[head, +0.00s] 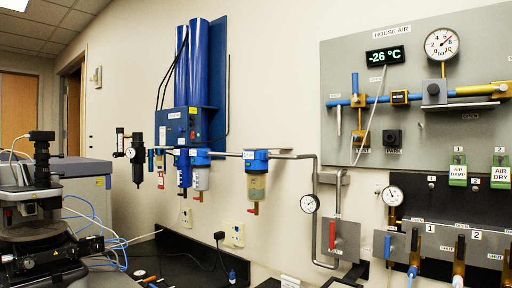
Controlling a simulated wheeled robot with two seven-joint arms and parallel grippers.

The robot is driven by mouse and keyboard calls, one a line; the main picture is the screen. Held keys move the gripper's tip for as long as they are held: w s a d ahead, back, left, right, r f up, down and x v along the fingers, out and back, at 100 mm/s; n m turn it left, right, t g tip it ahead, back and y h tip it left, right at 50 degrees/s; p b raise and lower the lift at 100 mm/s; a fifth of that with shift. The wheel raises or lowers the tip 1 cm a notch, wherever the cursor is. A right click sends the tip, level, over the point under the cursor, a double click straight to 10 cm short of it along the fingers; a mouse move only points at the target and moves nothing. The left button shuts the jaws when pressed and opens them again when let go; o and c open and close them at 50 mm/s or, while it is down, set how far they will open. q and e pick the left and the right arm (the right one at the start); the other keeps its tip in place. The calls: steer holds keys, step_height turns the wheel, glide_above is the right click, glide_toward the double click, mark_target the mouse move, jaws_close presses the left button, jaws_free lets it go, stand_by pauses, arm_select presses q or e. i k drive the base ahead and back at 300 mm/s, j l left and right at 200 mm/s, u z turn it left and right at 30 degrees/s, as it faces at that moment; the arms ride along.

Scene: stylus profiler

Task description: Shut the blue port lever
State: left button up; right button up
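Two blue levers could be the one named, and I cannot tell which is the port lever. One blue lever (387,247) stands upright at the left of the dark lower-right panel, near small OPEN and SHUT labels. Another upright blue handle (355,84) sits on the blue pipe (374,98) of the grey HOUSE AIR panel. The bottom of the lower panel is cut off by the picture's edge. Neither of my grippers shows in the view.
Numbered brass valves (459,252) stand right of the lower blue lever. A red-handled valve (332,235) is to its left. Gauges (441,43) and a -26 °C display (388,56) are above. A dark instrument (40,220) stands at the far left.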

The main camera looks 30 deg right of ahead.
mark_target(355, 87)
steer(key=z, duration=1.5)
steer(key=i+j, duration=1)
steer(key=j, duration=0.15)
steer(key=z, duration=1.3)
